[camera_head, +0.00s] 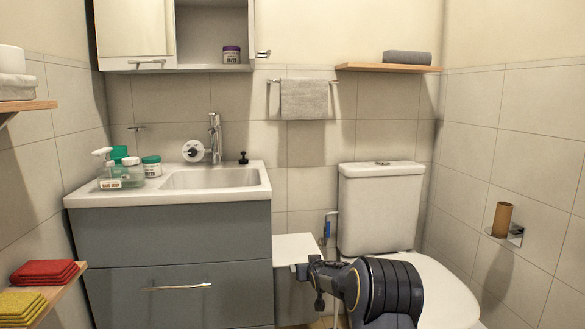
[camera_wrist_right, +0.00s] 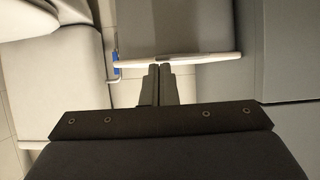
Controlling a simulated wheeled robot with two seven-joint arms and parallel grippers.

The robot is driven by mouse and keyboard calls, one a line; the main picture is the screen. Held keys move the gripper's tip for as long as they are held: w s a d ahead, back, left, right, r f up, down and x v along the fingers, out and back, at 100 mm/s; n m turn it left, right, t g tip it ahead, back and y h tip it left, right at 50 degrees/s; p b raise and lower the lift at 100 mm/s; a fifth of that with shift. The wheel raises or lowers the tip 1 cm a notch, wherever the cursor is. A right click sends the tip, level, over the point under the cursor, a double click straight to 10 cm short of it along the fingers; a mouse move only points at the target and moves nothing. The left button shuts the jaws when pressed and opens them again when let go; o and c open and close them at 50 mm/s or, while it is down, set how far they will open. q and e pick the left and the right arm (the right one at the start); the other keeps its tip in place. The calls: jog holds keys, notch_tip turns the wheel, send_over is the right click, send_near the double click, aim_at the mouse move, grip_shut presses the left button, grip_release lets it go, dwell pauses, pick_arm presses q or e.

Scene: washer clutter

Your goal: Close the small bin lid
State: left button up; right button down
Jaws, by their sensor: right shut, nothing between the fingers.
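The small bin (camera_head: 292,298) stands between the grey vanity and the toilet, with a grey body. Its white lid (camera_head: 297,248) shows as a pale panel on top; whether it sits flush on the body I cannot tell. In the right wrist view the lid (camera_wrist_right: 190,59) appears nearly edge-on as a thin white strip. My right gripper (camera_head: 303,271) is at the lid's front right corner in the head view. Its fingers (camera_wrist_right: 159,70) are shut and empty, close to the white strip; contact is unclear. My left gripper is in neither view.
The vanity (camera_head: 170,240) closely flanks the bin on the left, and the toilet (camera_head: 382,205) stands on the right. A blue valve (camera_head: 327,226) and hose are on the wall behind. My right arm covers part of the toilet.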

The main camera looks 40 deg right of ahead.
jog(key=shift+s+f+g, duration=0.15)
jog(key=shift+s+f, duration=0.05)
jog(key=shift+f, duration=0.6)
jog(key=shift+s+f+g, duration=0.15)
jog(key=shift+s+f, duration=0.05)
jog(key=shift+f, duration=0.55)
notch_tip(320, 180, up, 6)
jog(key=p, duration=0.3)
jog(key=s+a+f+p, duration=0.1)
jog(key=s+a+f, duration=0.7)
jog(key=s+f, duration=0.3)
jog(key=shift+s+f+p, duration=0.3)
jog(key=shift+s+f, duration=0.05)
jog(key=shift+s, duration=0.35)
